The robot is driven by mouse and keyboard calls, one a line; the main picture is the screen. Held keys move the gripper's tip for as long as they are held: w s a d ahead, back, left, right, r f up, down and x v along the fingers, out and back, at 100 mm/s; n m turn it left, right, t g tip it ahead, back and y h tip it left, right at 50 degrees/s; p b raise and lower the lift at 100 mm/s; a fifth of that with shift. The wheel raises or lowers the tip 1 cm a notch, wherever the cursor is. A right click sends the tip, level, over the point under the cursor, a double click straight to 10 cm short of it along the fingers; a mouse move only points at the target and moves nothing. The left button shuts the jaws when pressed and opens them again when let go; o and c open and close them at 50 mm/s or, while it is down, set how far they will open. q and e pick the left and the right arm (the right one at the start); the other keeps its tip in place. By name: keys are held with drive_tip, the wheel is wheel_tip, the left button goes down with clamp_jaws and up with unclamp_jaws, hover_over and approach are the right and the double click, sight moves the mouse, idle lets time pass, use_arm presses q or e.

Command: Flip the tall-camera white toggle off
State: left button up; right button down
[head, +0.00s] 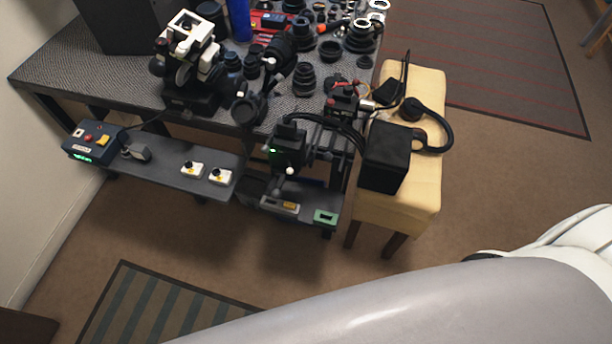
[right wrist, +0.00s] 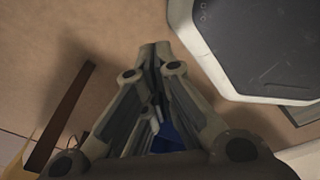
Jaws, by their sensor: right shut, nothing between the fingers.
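Each has a small dark part and a yellow mark on top. I cannot tell which belongs to the tall camera, or how their levers stand. A black upright device (head: 287,150) with a green light and a small white knob stands to their right. My right gripper (right wrist: 155,48) is shut and empty above brown floor in the right wrist view. My left gripper is not in view.
The workbench (head: 60,72) behind holds a white-and-black microscope (head: 188,50) and several lenses. A yellow stool (head: 428,185) bears a black box (head: 386,157). Floor in front is open.

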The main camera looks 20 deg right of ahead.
drive_tip(key=w+d+r+n+t+y+b, duration=0.1)
drive_tip(key=w+d+r+n+t, duration=0.4)
drive_tip(key=w+r+n, duration=0.55)
drive_tip(key=w+d+r+n+t+b, duration=0.1)
drive_tip(key=w+d+r+n+t, duration=0.45)
drive_tip(key=w, duration=0.75)
drive_tip(key=w+a+r+n+y, duration=0.1)
drive_tip(key=w+r+n+y, duration=0.1)
drive_tip(key=r+n, duration=0.4)
drive_tip(key=w+a+r+n+y, duration=0.2)
drive_tip(key=r+n, duration=0.2)
drive_tip(key=r, duration=0.5)
drive_tip(key=a+r+n+g+y, duration=0.1)
drive_tip(key=a+r+n+y, duration=0.2)
drive_tip(key=r+n, duration=0.4)
drive_tip(key=s+a+r+n+y+b, duration=0.1)
drive_tip(key=a+r+n+y, duration=0.2)
drive_tip(key=a+r+n, duration=0.3)
drive_tip(key=r+n, duration=0.1)
drive_tip(key=n, duration=0.2)
drive_tip(key=shift+s+a+g+y, duration=0.15)
drive_tip(key=shift+s+g+y, duration=0.1)
drive_tip(key=shift+g+y, duration=0.15)
